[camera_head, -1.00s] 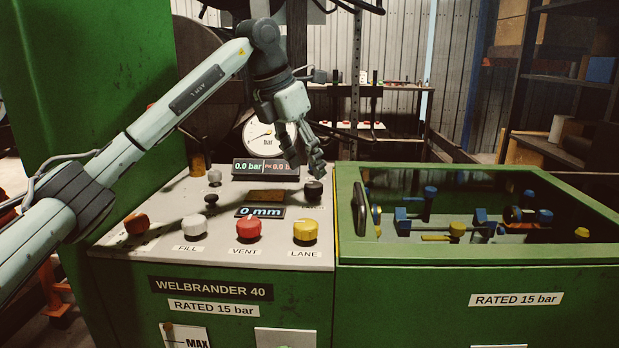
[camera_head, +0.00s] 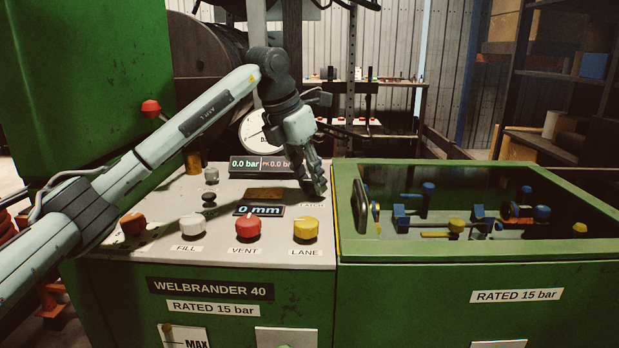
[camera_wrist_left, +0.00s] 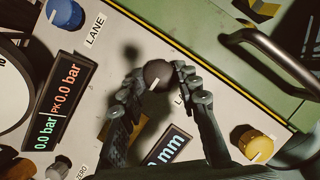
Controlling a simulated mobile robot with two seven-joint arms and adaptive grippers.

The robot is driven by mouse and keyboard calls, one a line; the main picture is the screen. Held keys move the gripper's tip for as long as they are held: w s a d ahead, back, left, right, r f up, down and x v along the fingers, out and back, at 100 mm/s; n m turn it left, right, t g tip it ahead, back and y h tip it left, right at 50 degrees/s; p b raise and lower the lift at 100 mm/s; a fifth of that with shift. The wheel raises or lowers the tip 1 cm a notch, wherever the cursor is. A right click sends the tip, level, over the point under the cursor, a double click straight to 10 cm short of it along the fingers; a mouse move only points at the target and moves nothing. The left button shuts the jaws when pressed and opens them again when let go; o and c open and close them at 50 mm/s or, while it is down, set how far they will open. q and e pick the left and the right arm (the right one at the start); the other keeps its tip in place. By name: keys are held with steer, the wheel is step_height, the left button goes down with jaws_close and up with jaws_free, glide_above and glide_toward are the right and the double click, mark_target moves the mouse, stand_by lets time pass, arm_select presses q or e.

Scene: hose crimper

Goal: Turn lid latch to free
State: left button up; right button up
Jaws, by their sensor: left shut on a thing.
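The lid latch is a dark round knob (camera_wrist_left: 157,75) on the grey panel, with a white pointer mark toward the lower left in the left wrist view. A label beside it is partly covered. My left gripper (camera_wrist_left: 158,80) is shut on this knob, one finger on each side. In the head view my left gripper (camera_head: 316,187) reaches down to the panel's right part and hides the knob. The lid (camera_head: 470,250) is the green framed cover at the right, lying down, with a dark handle (camera_head: 360,207). My right gripper is not in view.
The panel holds a yellow knob (camera_head: 306,229), a red knob (camera_head: 248,228), a white knob (camera_head: 192,226) and an orange-red knob (camera_head: 133,224) in front. Displays read 0.0 bar (camera_head: 261,163) and 0 mm (camera_head: 259,210). A blue knob (camera_wrist_left: 64,14) stands near the latch.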

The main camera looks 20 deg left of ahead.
arm_select(q)
steer(key=shift+c, duration=0.7)
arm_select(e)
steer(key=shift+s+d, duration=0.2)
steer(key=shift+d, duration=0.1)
